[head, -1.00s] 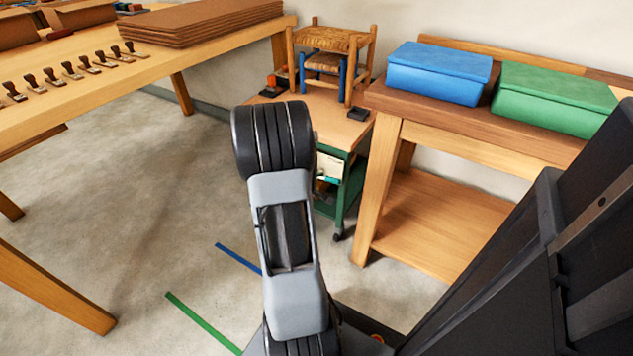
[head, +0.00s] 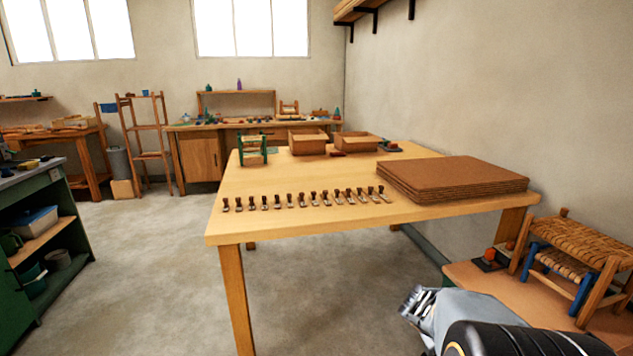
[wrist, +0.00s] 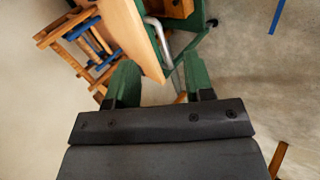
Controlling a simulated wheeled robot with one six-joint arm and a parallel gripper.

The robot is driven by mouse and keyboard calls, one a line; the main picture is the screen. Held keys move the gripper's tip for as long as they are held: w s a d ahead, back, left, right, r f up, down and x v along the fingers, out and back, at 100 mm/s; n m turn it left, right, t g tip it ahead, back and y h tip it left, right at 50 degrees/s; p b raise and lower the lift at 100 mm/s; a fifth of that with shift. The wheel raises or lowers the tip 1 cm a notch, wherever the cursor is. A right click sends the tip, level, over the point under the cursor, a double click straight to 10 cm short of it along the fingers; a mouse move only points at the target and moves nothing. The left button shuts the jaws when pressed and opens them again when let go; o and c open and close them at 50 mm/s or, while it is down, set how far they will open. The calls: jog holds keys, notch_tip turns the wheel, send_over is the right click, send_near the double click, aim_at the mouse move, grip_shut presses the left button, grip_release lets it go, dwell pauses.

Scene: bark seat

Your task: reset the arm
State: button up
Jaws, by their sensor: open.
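My arm reaches in from the bottom right of the head view, and the grey and black links there are mine. My gripper (wrist: 158,82) shows in the wrist view with two green fingers spread apart and nothing between them. Behind the fingers in that view are the edge of a wooden-topped green cart (wrist: 140,30) and bare concrete floor. The fingertips do not show clearly in the head view.
A large wooden table (head: 300,225) bears a row of stamp-like tools (head: 305,200), stacked brown sheets (head: 450,179) and a small green stool (head: 252,149). A woven-seat stool (head: 575,250) stands at right, near my arm. A green shelf unit (head: 30,250) stands at left. Floor between is clear.

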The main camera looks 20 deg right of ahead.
jog(key=s+a+r+n+t+y+p, duration=0.1)
jog(key=a+r+t+y+p, duration=0.3)
jog(key=a+r+p, duration=1.2)
jog(key=a+r+y, duration=0.4)
jog(key=a+r, duration=0.4)
jog(key=a, duration=0.2)
jog(key=shift+s+r+n+y, duration=0.2)
jog(key=shift+s+n+y, duration=0.1)
jog(key=shift+s+n, duration=0.1)
jog(key=shift+d, duration=0.1)
jog(key=shift+c, duration=0.5)
jog(key=shift+d, duration=0.1)
